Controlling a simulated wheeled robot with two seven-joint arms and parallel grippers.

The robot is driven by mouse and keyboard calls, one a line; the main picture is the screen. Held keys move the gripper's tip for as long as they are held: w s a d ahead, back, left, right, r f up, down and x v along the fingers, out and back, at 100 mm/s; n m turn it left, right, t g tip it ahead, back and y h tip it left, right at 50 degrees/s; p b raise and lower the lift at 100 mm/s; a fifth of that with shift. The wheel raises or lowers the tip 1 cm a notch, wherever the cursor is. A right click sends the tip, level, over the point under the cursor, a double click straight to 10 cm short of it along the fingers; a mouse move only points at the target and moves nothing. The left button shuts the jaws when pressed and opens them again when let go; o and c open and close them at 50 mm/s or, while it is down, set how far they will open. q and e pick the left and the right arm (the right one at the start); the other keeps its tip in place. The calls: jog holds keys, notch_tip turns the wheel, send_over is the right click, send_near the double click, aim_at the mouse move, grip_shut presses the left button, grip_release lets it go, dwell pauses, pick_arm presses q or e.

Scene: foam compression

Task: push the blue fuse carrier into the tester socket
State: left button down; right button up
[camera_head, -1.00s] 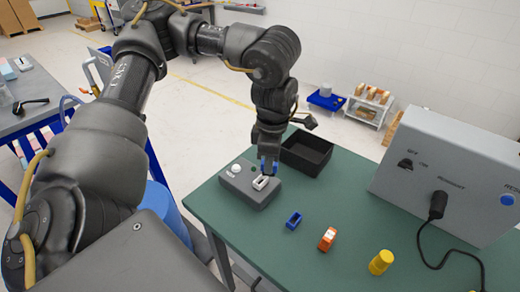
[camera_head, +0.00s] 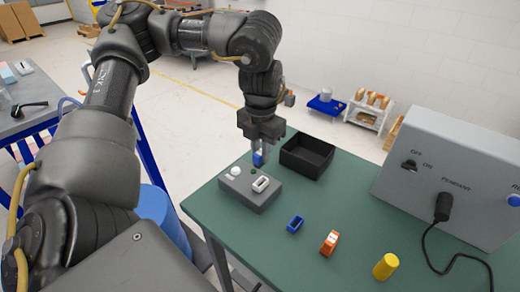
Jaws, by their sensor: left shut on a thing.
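The tester is a grey box (camera_head: 243,197) on the green table. Its top has a white-rimmed socket (camera_head: 261,184) with a dark slot, which looks empty. My left gripper (camera_head: 259,160) points down near the tester's far edge, behind the socket in the picture. It is shut on a small blue piece, the blue fuse carrier (camera_head: 257,159), mostly hidden by the fingers. The carrier looks apart from the socket. Another blue piece (camera_head: 295,224), with a hollow middle, lies on the table right of the tester. My right gripper is not in view.
A black open bin (camera_head: 307,171) stands behind the tester. An orange piece (camera_head: 330,243) and a yellow cylinder (camera_head: 386,266) stand toward the front right. A large grey switch box (camera_head: 455,180) with a black cable is at the right.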

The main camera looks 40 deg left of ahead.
aim_at(261, 166)
pick_arm(q)
jog(key=shift+f+b, duration=1.95)
jog(key=shift+b, duration=0.15)
jog(key=shift+f, duration=0.8)
jog(key=shift+f, duration=0.25)
jog(key=shift+f, duration=0.35)
jog(key=shift+f+b, duration=0.65)
jog(key=shift+f, duration=0.2)
jog(key=c, duration=1.3)
grip_release()
jog(key=shift+o, duration=0.2)
